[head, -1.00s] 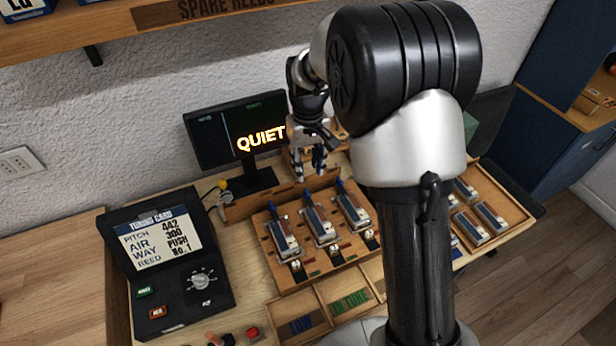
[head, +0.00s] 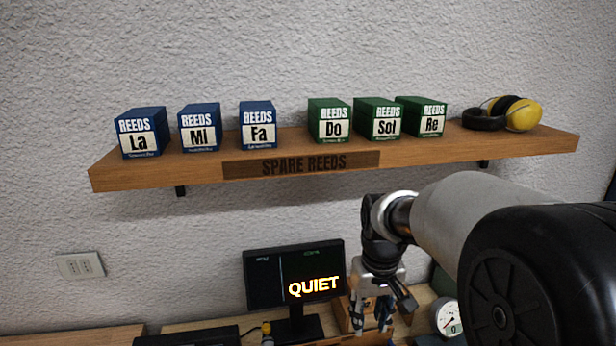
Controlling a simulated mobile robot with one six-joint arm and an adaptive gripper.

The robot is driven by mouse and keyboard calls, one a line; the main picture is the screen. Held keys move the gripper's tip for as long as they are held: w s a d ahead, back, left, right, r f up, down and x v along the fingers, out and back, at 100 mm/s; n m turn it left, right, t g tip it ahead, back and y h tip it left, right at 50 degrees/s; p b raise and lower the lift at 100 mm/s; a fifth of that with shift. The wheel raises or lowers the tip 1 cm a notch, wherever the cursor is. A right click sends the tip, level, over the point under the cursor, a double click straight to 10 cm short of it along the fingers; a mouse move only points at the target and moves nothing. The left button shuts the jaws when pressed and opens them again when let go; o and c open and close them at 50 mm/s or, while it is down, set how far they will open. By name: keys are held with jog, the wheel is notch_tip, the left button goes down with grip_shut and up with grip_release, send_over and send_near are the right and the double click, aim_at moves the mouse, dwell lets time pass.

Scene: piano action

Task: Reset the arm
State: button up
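My gripper (head: 372,318) hangs at the end of my arm in the lower middle of the head view, fingers pointing down. Its fingers look spread apart with nothing seen between them. It is in front of and to the right of the monitor (head: 262,276), whose dark screen reads QUIET. What lies below the fingertips is cut off by the bottom edge of the view.
A wooden shelf (head: 203,170) marked SPARE REEDS runs above my gripper. It carries blue boxes (head: 200,127), green boxes (head: 378,120) and yellow earmuffs (head: 522,115). A round gauge (head: 447,317) stands right of my gripper. A wall socket (head: 80,266) is at left.

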jog(key=s+r+t, duration=0.1)
jog(key=s+r, duration=0.2)
jog(key=s, duration=0.9)
jog(key=s+d+r+m+t, duration=0.1)
jog(key=s+r+t, duration=0.1)
jog(key=s, duration=1)
jog(key=shift+r+m+t, duration=0.3)
jog(key=shift+r, duration=0.55)
